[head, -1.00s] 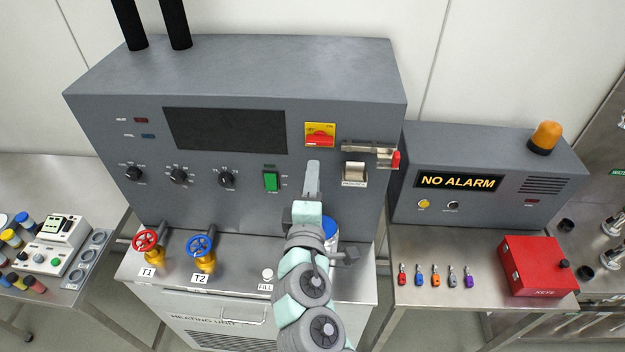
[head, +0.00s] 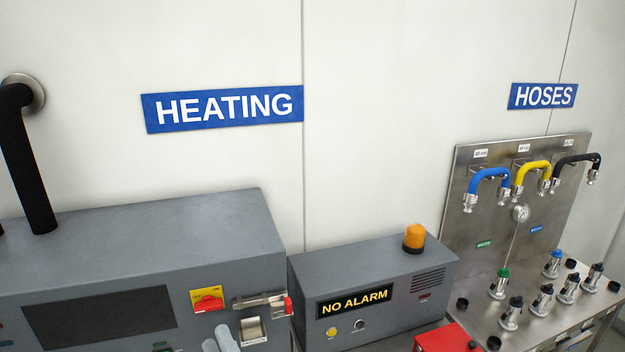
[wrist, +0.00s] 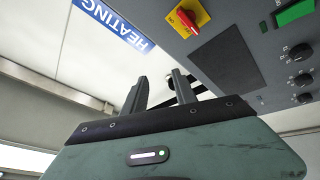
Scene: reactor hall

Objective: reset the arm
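My gripper (wrist: 158,82) shows in the wrist view with its two grey fingers apart and nothing between them. The rest of my arm is out of the head view. In the wrist view the front panel of the heating unit (wrist: 260,60) stands beyond the fingers, tilted in the picture.
The heating unit carries a red-and-yellow switch (head: 207,300) and a latch bar (head: 260,301). To its right stand the alarm box (head: 310,272) reading NO ALARM, a red key box (head: 440,338), and a hose panel (head: 470,225) with several hoses.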

